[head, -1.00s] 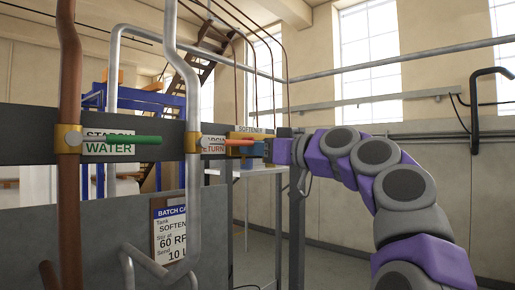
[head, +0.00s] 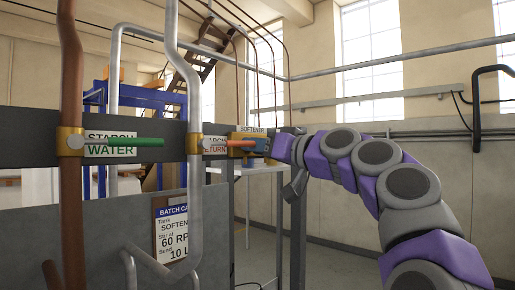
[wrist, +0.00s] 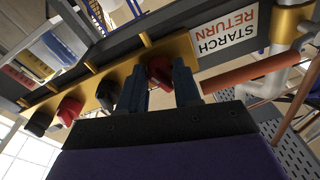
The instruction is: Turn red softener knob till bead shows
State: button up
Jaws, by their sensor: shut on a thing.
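In the wrist view a red knob (wrist: 159,69) sits on a brass manifold strip (wrist: 90,86). My gripper (wrist: 160,82) has one dark blue finger on each side of the knob and is shut on it. The fingers hide part of the knob. In the head view my gripper (head: 270,148) is at the brass block below the SOFTENER label (head: 252,129), and the knob is hidden there. I cannot make out a bead in either view.
Along the strip sit another red knob (wrist: 70,108) and a black knob (wrist: 42,119). A STARCH RETURN label (wrist: 223,27) and an orange-red lever (wrist: 262,76) are close beside my gripper. A green lever (head: 135,141) and vertical pipes (head: 194,180) stand to the left.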

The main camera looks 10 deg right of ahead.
jog(key=o, duration=0.6)
jog(key=shift+r, duration=0.1)
jog(key=o, duration=0.5)
jog(key=shift+w+d, duration=0.1)
jog(key=shift+w, duration=0.1)
jog(key=shift+c, duration=0.2)
jog(key=shift+d, duration=0.1)
jog(key=shift+s+f, duration=0.15)
jog(key=shift+f, duration=0.05)
